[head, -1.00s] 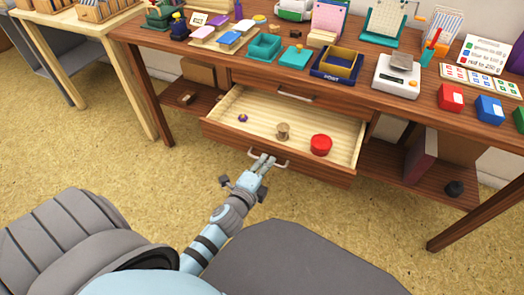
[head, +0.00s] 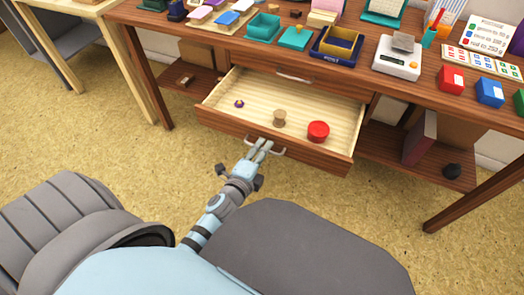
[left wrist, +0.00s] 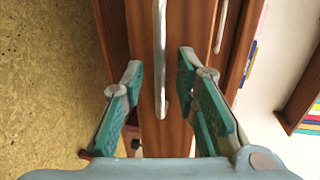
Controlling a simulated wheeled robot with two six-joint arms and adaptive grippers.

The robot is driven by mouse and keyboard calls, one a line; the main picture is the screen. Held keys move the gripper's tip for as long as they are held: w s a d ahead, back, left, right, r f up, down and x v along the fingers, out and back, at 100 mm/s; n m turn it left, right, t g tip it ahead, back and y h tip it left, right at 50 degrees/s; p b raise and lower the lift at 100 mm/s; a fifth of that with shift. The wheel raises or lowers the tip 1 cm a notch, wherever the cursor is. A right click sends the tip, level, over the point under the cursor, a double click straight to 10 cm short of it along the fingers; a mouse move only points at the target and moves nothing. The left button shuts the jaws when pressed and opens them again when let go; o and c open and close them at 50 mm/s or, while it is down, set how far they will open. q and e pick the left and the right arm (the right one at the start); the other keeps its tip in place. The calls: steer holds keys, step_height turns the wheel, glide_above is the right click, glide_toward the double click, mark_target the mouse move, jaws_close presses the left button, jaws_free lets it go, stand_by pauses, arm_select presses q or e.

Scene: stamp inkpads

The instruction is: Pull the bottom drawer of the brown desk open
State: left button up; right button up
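The brown desk (head: 420,88) has a closed upper drawer with a grey handle (head: 293,77). Below it, the bottom drawer (head: 265,95) is pulled out, its pale inside showing. Its grey bar handle (head: 278,153) is on the front panel. My left gripper (head: 261,147) is at this handle. In the left wrist view, the fingers of my left gripper (left wrist: 160,65) are spread apart, one on each side of the bar handle (left wrist: 160,50). Whether either finger touches the bar is unclear. My right gripper is not in view.
A purple item (head: 239,103), a wooden stamp-like piece (head: 279,118) and a red round tin (head: 318,132) lie in the drawer. The desktop holds trays, a scale (head: 398,58) and boxes. The floor (head: 390,215) before the drawer is clear.

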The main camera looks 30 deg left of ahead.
arm_select(q)
steer(key=v, duration=1.2)
